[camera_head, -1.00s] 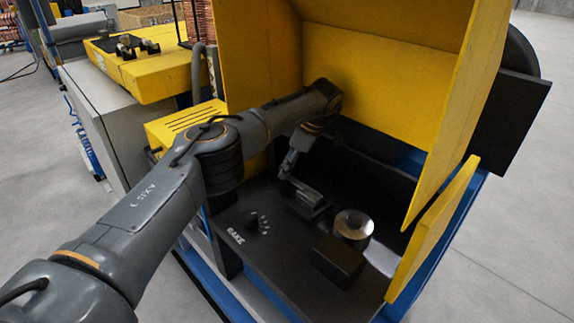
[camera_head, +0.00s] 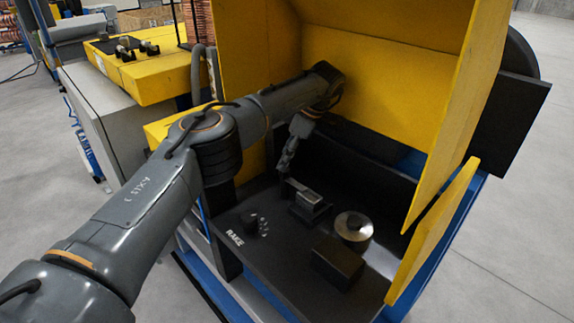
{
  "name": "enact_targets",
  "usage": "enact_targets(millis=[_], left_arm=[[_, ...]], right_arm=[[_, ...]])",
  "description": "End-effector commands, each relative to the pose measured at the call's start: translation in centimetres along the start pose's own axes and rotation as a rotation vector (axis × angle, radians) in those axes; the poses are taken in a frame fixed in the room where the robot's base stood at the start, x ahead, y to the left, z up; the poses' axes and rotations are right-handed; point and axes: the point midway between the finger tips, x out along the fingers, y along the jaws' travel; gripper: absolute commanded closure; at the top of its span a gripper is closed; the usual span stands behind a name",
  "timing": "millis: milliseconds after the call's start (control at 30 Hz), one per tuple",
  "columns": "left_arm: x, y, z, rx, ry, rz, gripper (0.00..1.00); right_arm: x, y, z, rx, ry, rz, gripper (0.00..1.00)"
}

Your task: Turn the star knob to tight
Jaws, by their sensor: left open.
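The star knob (camera_head: 249,223) looks like a small dark knob on the black work surface, beside white lettering and several pale dots. It is too small to tell which way it is turned. My left gripper (camera_head: 286,165) hangs inside the yellow machine, behind and to the right of the knob and clearly apart from it. It is small and dark in the picture, but open, with nothing seen between its fingers. My right gripper is out of the picture.
A metal block (camera_head: 307,199) stands just in front of my left gripper. A shiny round metal part (camera_head: 354,227) and a black box (camera_head: 338,262) lie to the right. Yellow panels (camera_head: 383,90) enclose the back and right side.

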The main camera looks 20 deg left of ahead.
Motion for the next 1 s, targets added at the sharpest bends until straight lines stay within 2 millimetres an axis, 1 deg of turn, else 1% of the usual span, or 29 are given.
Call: enact_targets(millis=[33, 100, 200, 333, 500, 1000], left_arm=[[-1.1, 0.0, -0.5, -0.001, 0.000, 0.002, 0.42], [-2.4, 0.1, -0.9, -0.002, -0.001, 0.003, 0.42], [-3.9, 0.0, -1.5, -0.002, -0.001, 0.002, 0.42], [-5.0, 0.0, -2.0, -0.002, 0.000, 0.001, 0.42], [-5.4, 0.0, -2.3, -0.001, 0.001, -0.002, 0.42], [-5.4, 0.0, -2.2, -0.001, 0.000, -0.001, 0.42]], right_arm=[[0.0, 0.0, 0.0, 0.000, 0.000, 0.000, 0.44], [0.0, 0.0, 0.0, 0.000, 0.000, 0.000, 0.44], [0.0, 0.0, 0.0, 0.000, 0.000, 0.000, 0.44], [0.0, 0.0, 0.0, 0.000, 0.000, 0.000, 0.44], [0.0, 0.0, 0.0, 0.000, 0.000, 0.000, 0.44], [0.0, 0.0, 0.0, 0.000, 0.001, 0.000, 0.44]])
